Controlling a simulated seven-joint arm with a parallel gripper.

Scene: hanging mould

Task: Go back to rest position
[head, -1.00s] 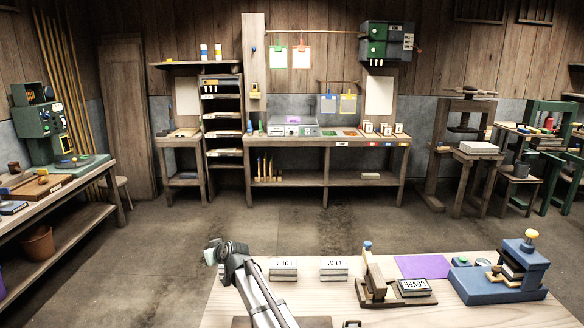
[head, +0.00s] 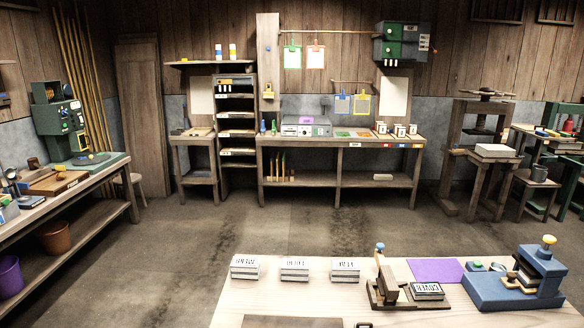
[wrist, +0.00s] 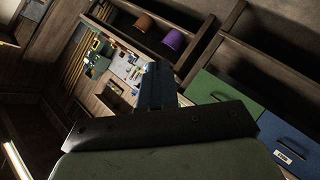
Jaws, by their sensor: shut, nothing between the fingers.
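My gripper (wrist: 156,84) shows only in the wrist view. Its dark fingers are together, with nothing between them. No part of my arm shows in the head view. In the wrist view the room appears steeply tilted beyond the fingers, and the gripper is not seen touching anything.
The light worktable (head: 240,300) holds several labelled blocks, a clamp stand with a COVER block (head: 427,291), a purple sheet (head: 435,271) and a blue press (head: 515,290). Green (wrist: 222,105) and blue (wrist: 285,145) drawer fronts show right in the wrist view. Open floor lies beyond the table.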

